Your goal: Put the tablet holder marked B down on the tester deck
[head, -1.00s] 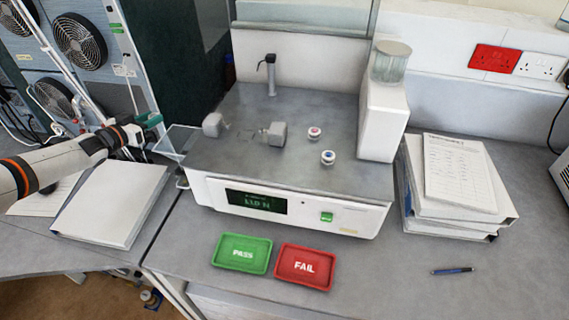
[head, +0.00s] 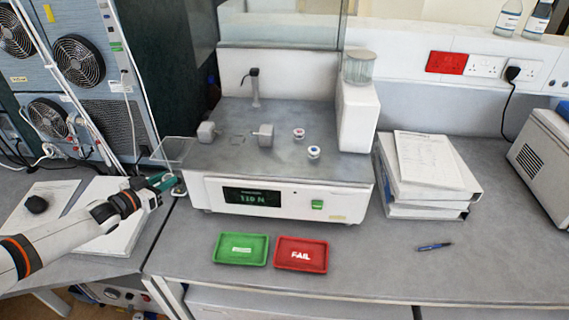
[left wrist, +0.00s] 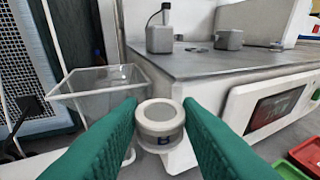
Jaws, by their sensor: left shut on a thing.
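My left gripper (head: 165,182) is beside the front left corner of the tester, outside the deck edge. In the left wrist view its green fingers (left wrist: 160,125) are shut on a round white tablet holder (left wrist: 158,113) with a grey top and a dark blue mark, partly seen, that looks like a B. The holder looks upright. The tester deck (head: 235,165) is the grey top of the white machine; it also shows in the left wrist view (left wrist: 205,66). Two small round holders, one red-marked (head: 299,133) and one blue-marked (head: 314,152), stand on it. My right gripper is out of view.
Two grey jaw blocks (head: 207,131) (head: 265,135) and a dark-tipped post (head: 254,90) stand on the deck. A clear bin (left wrist: 98,90) hangs at the tester's left side. Green (head: 241,249) and red (head: 300,254) trays lie in front. The front deck is clear.

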